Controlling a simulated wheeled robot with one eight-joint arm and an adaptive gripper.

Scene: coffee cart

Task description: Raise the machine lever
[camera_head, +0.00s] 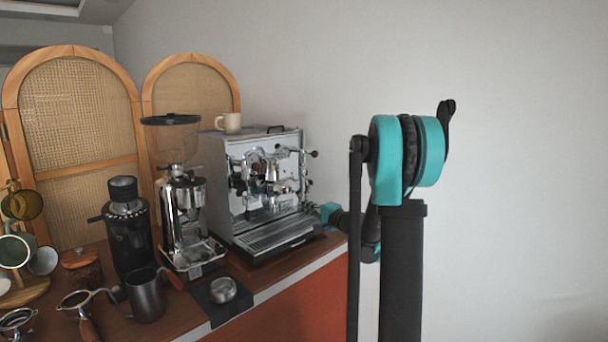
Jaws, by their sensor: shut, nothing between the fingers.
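The chrome espresso machine (240,168) stands at the right end of the cart's wooden top. Its front has a group head (270,172), steam pipes and black knobs. The lever is too small to tell apart from the other chrome parts around the group head, so I cannot read its position. My gripper (309,208) is at the machine's right front corner, low beside the drip tray (275,234). It is small and dark in this view; it is shut with nothing in it. I cannot tell whether it touches the machine.
A coffee grinder (182,215) stands left of the machine, with a black grinder (127,232) farther left. A dark pitcher (145,295) and a metal tamper (223,290) are at the front. A cup (229,122) sits on the machine. Free room lies to the right.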

